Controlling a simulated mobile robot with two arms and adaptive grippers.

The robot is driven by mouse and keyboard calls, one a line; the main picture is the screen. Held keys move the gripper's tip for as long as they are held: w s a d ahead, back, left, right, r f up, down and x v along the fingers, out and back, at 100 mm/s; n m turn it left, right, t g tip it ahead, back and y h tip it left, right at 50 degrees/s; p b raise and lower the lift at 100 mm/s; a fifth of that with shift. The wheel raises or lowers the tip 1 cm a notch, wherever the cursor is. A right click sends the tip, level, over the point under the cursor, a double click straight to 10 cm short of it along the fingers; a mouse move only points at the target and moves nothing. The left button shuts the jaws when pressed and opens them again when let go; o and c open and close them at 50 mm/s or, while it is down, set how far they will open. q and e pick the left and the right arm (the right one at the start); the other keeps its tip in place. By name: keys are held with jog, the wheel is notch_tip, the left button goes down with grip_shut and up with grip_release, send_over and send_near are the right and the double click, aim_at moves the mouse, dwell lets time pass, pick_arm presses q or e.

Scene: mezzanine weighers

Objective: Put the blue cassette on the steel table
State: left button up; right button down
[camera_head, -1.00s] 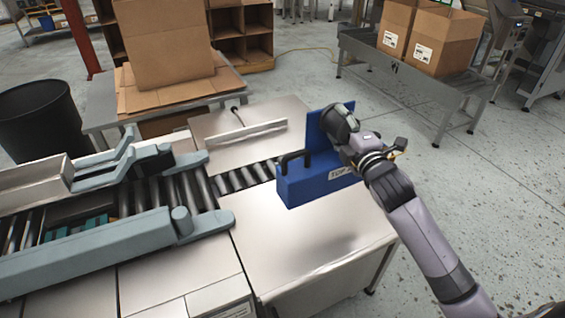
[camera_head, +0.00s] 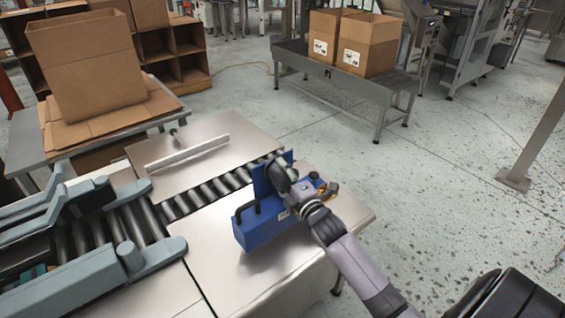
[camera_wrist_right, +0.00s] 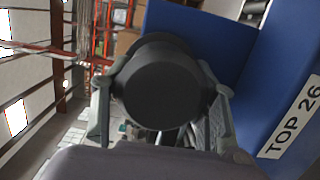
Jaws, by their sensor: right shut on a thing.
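The blue cassette (camera_head: 256,228) is a box with black loop handles and a tall blue plate. It hangs or rests over the bare steel surface (camera_head: 215,275) beside the conveyor rollers; I cannot tell whether its underside touches. My right gripper (camera_head: 287,180) is shut on the cassette at the tall plate. In the right wrist view, the blue cassette (camera_wrist_right: 282,120) fills the right side with a "TOP 26" label, and a dark round part sits between the fingers. My left gripper is not in view.
Conveyor rollers (camera_head: 215,190) and grey guides (camera_head: 90,270) lie to the left. A table with cartons (camera_head: 85,70) stands back left, a grey bench with boxes (camera_head: 345,85) back right.

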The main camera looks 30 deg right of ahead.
jog(key=shift+f, duration=2.15)
jog(key=c, duration=0.6)
grip_release()
jog(key=shift+f, duration=0.25)
jog(key=shift+c, duration=0.2)
jog(key=shift+r, duration=0.2)
jog(key=s+a+b, duration=0.1)
jog(key=s, duration=1.1)
jog(key=shift+a+f, duration=0.1)
jog(key=shift+f, duration=0.05)
